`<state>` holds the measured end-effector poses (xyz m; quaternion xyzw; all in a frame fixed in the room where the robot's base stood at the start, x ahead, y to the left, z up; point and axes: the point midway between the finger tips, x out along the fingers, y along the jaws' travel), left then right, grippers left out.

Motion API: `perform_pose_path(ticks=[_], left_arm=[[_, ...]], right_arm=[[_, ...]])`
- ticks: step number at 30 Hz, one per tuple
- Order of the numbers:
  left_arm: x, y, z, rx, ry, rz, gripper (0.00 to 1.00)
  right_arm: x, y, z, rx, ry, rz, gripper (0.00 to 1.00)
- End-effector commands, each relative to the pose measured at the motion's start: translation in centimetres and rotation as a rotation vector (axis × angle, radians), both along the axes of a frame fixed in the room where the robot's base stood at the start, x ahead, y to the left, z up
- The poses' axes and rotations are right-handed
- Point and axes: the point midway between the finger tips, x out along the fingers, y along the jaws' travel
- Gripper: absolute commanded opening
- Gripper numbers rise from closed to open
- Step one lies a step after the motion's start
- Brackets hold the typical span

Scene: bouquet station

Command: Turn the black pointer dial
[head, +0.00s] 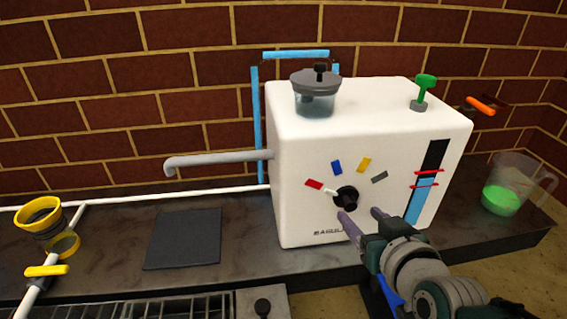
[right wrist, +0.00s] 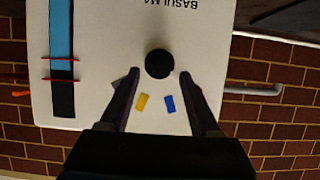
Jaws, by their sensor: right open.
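The black pointer dial (head: 347,196) is on the front face of the white machine (head: 300,150). Its white pointer tip points left, towards the red mark (head: 314,184). Blue (head: 336,167), yellow (head: 364,165) and grey (head: 379,177) marks follow in an arc. My right gripper (head: 360,213) is open in front of the machine, its fingertips just below and right of the dial. In the right wrist view the dial (right wrist: 159,63) shows between and slightly beyond the two open fingers (right wrist: 160,77); I see no grip on it. My left gripper is not in view.
A grey spout (head: 215,160) sticks out left of the machine. A lidded jar (head: 316,92) and a green knob (head: 425,85) are on top. A jug of green liquid (head: 507,190) stands right. A dark mat (head: 183,239) lies left, near a yellow-ringed holder (head: 40,217).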

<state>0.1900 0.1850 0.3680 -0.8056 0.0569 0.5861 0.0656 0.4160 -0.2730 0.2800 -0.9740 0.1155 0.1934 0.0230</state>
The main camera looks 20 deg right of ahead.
Motion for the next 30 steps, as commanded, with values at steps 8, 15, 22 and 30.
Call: perform_pose_path(ticks=[8, 15, 22, 30], left_arm=[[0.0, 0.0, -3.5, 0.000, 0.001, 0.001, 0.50], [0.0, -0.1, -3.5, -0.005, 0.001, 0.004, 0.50], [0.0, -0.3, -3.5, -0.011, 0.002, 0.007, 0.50], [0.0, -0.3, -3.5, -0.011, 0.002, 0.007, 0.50]], right_arm=[[3.3, -0.8, -1.7, 0.001, 0.000, -0.001, 0.63], [3.7, -0.9, -1.6, 0.000, 0.002, 0.000, 0.63], [3.7, -0.9, -1.6, 0.000, 0.001, 0.000, 0.50], [3.7, -0.9, -1.6, 0.000, 0.001, 0.000, 0.19]])
